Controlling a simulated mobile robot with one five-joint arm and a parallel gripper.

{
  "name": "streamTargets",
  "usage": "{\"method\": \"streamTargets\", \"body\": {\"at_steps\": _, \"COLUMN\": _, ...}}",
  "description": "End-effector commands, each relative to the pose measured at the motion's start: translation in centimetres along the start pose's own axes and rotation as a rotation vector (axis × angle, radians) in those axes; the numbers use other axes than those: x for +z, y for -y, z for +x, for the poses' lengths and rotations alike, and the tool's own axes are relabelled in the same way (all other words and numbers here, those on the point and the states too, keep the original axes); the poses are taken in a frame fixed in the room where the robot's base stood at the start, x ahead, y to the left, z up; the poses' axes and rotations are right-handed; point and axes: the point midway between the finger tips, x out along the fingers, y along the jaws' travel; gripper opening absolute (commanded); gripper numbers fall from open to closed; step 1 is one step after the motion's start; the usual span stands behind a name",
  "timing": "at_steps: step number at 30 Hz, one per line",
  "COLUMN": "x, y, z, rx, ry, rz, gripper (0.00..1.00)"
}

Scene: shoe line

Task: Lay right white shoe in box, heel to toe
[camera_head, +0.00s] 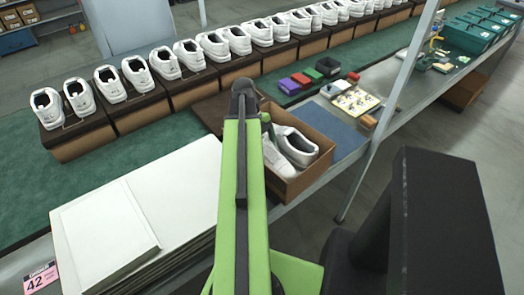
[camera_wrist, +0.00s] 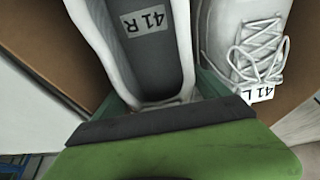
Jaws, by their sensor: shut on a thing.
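The right white shoe (camera_wrist: 147,58), with a 41 R label on its dark insole, is in my gripper (camera_wrist: 165,102). The green fingers are shut around its heel end. The left white shoe (camera_wrist: 240,38), laced and with a 41 L label, lies beside it on the right in the wrist view. The open brown box (camera_head: 312,176) holds white shoes in the head view, close against each other. My arm hides much of the gripper there. I cannot tell whether the held shoe touches the box floor.
A row of white shoes on brown boxes (camera_head: 85,142) runs along the back of the green line. White sheets (camera_head: 150,205) are stacked to the left of the box. A blue mat (camera_head: 335,128), small coloured boxes (camera_head: 301,79) and a tray (camera_head: 355,102) lie beyond it. A post stands right.

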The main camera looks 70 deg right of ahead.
Motion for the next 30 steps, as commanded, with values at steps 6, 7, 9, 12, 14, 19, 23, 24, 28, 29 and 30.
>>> {"method": "streamTargets", "body": {"at_steps": 6, "x": 0.13, "y": 0.01, "z": 0.37, "rx": 0.0, "ry": 0.0, "rz": 0.0, "gripper": 0.27}}
{"method": "streamTargets", "body": {"at_steps": 7, "x": 0.15, "y": 0.01, "z": 0.42, "rx": 0.0, "ry": 0.0, "rz": 0.0, "gripper": 0.27}}
{"method": "streamTargets", "body": {"at_steps": 9, "x": 0.19, "y": 0.02, "z": 0.51, "rx": 0.0, "ry": 0.0, "rz": 0.001, "gripper": 0.27}}
{"method": "streamTargets", "body": {"at_steps": 12, "x": 0.24, "y": 0.02, "z": 0.65, "rx": 0.0, "ry": 0.0, "rz": 0.001, "gripper": 0.27}}
{"method": "streamTargets", "body": {"at_steps": 14, "x": 0.27, "y": 0.02, "z": 0.73, "rx": 0.0, "ry": 0.0, "rz": 0.001, "gripper": 0.27}}
{"method": "streamTargets", "body": {"at_steps": 19, "x": 0.36, "y": 0.02, "z": 0.97, "rx": 0.0, "ry": 0.0, "rz": 0.001, "gripper": 0.27}}
{"method": "streamTargets", "body": {"at_steps": 23, "x": 0.33, "y": 0.01, "z": 0.89, "rx": 0.001, "ry": 0.0, "rz": 0.001, "gripper": 1.0}}
{"method": "streamTargets", "body": {"at_steps": 24, "x": 0.34, "y": 0.01, "z": 0.89, "rx": 0.001, "ry": 0.0, "rz": 0.001, "gripper": 1.0}}
{"method": "streamTargets", "body": {"at_steps": 28, "x": 0.36, "y": -0.01, "z": 0.9, "rx": 0.001, "ry": 0.0, "rz": 0.0, "gripper": 1.0}}
{"method": "streamTargets", "body": {"at_steps": 29, "x": 0.35, "y": -0.02, "z": 0.88, "rx": 0.001, "ry": 0.0, "rz": 0.0, "gripper": 1.0}}
{"method": "streamTargets", "body": {"at_steps": 30, "x": 0.34, "y": -0.02, "z": 0.8, "rx": 0.001, "ry": 0.0, "rz": 0.0, "gripper": 1.0}}
